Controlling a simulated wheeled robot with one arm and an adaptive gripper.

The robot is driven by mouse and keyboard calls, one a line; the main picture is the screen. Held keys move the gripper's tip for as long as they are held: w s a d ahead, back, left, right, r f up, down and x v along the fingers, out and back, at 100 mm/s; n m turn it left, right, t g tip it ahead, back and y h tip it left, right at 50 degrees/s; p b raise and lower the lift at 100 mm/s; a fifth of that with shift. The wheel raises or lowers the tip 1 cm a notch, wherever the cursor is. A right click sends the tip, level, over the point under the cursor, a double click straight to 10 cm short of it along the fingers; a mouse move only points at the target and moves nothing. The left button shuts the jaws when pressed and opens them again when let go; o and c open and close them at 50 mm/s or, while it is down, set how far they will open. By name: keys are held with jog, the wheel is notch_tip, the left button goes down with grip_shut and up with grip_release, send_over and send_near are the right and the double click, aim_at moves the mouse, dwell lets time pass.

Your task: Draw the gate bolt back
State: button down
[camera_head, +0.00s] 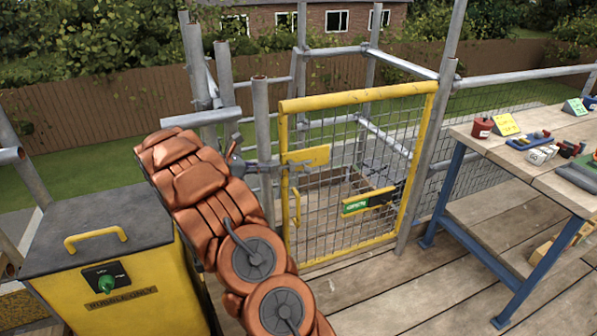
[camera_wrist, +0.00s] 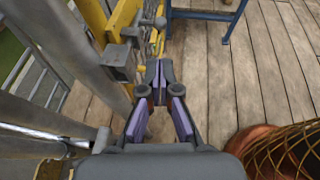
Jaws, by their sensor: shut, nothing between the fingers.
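The gate (camera_head: 352,185) stands in the middle of the head view, a yellow frame with wire mesh, and looks closed. A yellow plate (camera_head: 308,157) is on its left side, with grey bolt hardware (camera_head: 265,165) reaching toward the grey post. In the wrist view, grey metal blocks (camera_wrist: 118,62) sit beside the yellow gate frame (camera_wrist: 122,18); which part is the sliding bolt is unclear. My gripper (camera_wrist: 160,72) is shut and empty, its fingertips just right of those blocks. Contact cannot be told. In the head view my arm hides most of the gripper.
A yellow bin (camera_head: 125,285) with a dark lid stands at left. A workbench (camera_head: 545,165) with blue legs and several small items stands at right. Scaffold posts (camera_head: 262,120) flank the gate. The plank floor (camera_head: 420,280) before the gate is clear.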

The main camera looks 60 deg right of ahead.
aim_at(305, 170)
jog(key=p+x, duration=0.2)
jog(key=x, duration=1.2)
jog(key=shift+s+f+p, duration=0.1)
jog(key=shift+p, duration=0.25)
